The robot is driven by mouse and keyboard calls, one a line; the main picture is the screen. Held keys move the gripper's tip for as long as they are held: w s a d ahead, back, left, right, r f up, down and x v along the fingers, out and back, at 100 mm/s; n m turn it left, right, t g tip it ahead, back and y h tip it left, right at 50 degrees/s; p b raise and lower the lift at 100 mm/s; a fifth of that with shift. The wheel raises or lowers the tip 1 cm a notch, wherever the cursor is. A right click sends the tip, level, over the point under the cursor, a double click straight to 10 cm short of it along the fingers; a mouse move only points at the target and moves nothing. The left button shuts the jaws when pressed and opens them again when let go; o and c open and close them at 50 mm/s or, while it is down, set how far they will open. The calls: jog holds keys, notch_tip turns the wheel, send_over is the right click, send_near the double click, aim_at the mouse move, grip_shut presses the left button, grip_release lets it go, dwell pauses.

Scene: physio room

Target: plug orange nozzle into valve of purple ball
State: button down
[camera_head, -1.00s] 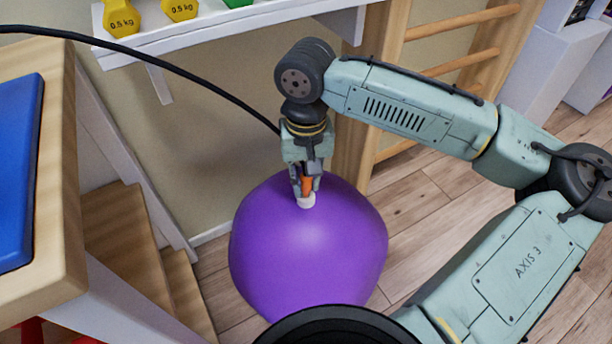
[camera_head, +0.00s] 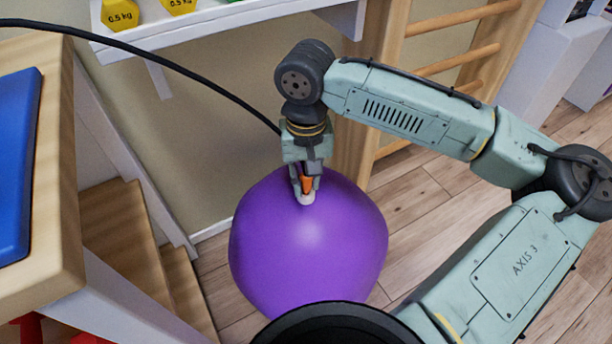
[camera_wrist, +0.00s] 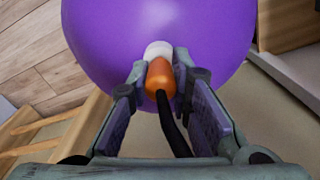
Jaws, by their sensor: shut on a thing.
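The purple ball (camera_head: 310,255) rests on the floor, with a white valve (camera_head: 306,198) at its top. The orange nozzle (camera_head: 307,183) is between the fingers of my gripper (camera_head: 306,188), directly above the valve. In the wrist view the orange nozzle (camera_wrist: 160,78) points at the white valve (camera_wrist: 158,50) and its tip is hidden there; the two look in contact. I cannot tell how deep the tip sits. My gripper (camera_wrist: 160,80) is shut on the nozzle, and a black hose (camera_wrist: 172,125) runs back from it between the fingers.
A black hose (camera_head: 180,72) crosses from the upper left to my gripper. A white shelf with yellow dumbbells (camera_head: 119,14) is above. A wooden ladder frame (camera_head: 455,62) stands behind my arm. Wooden steps (camera_head: 125,240) and a table with a blue pad (camera_head: 15,165) are left.

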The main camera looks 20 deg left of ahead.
jog(key=shift+f, duration=0.25)
jog(key=c, duration=1.4)
grip_release()
jog(key=shift+o, duration=0.4)
jog(key=shift+r, duration=0.15)
jog(key=shift+r+p, duration=3.4)
jog(key=shift+p, duration=0.45)
